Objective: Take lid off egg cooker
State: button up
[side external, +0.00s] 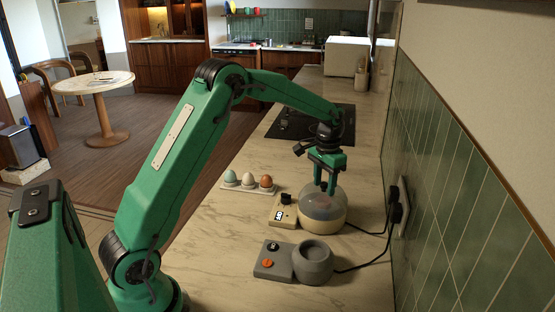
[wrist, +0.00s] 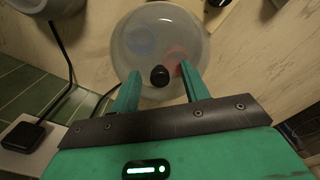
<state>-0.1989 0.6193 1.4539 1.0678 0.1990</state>
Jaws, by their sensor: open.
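The egg cooker (side external: 344,223) is a round cream appliance with a small control box at its left, standing on the counter. A cloudy see-through dome lid (side external: 315,205) sits on it; the lid also shows in the wrist view (wrist: 157,38). The lid's black knob (wrist: 159,76) shows in the wrist view. My gripper (side external: 326,190) points down over the lid. In the wrist view my gripper (wrist: 158,84) is open, with one green finger on each side of the knob. Its fingers look apart from the knob. In the side view the fingers hide the knob.
A grey appliance (side external: 313,262) with a round cup stands nearer the camera. A white tray with several eggs (side external: 248,183) lies to the left. Black plugs and cords (side external: 397,205) run to the tiled wall at right. A black cooktop (side external: 300,124) lies behind.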

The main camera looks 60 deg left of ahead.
aim_at(325, 184)
dwell(0.3)
grip_shut()
jog(key=shift+r, duration=0.15)
jog(key=shift+r, duration=0.5)
notch_tip(325, 184, up, 3)
jog(key=shift+d+r, duration=0.1)
jog(key=shift+d, duration=0.05)
jog(key=s+d+r, duration=0.4)
jog(key=d+r, duration=0.2)
jog(key=d, duration=0.4)
jog(key=shift+d+r, duration=0.3)
jog(key=shift+d, duration=0.05)
